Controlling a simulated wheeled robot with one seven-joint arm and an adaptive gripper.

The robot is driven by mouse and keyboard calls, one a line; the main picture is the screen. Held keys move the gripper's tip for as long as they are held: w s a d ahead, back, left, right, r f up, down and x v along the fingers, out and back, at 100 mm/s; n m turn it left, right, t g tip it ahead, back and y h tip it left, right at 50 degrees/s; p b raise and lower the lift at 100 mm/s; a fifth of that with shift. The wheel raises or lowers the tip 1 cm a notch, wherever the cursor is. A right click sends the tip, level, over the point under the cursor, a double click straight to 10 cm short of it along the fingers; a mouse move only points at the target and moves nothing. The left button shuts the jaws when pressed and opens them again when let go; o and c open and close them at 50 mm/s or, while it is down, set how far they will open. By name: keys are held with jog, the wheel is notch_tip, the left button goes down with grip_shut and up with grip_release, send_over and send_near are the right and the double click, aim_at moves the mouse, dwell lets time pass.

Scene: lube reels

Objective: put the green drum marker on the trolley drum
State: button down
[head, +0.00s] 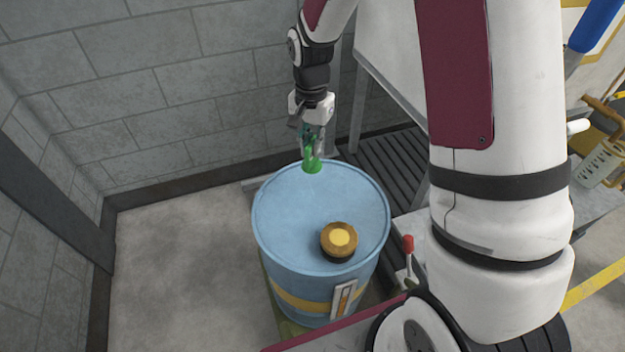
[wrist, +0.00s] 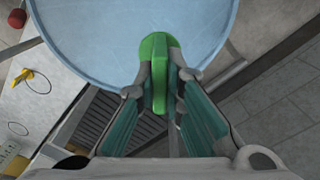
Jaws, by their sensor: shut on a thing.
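The green drum marker (head: 312,161) is at the far edge of the light blue drum's lid (head: 290,210). My gripper (head: 313,142) is above it, pointing down, shut on its upright green grip. In the wrist view the marker (wrist: 159,75) sits between the two fingers of my gripper (wrist: 163,90), and its rounded end overlaps the rim of the blue lid (wrist: 110,35). The marker's base looks on or just above the lid; I cannot tell whether it touches.
A round brown and yellow cap (head: 339,241) stands on the near right part of the lid. A red-knobbed lever (head: 408,247) is right of the drum. A dark ribbed ramp or grating (head: 385,165) and a grey block wall (head: 150,95) lie behind. The lid's left side is clear.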

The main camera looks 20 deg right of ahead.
notch_tip(320, 180, down, 9)
jog(key=shift+f+b, duration=0.1)
jog(key=shift+b, duration=0.5)
jog(key=c, duration=1.7)
grip_release()
jog(key=shift+f, duration=0.1)
notch_tip(320, 180, up, 13)
jog(key=shift+s+f+p, duration=0.1)
jog(key=shift+f+p, duration=0.1)
jog(key=shift+p, duration=0.55)
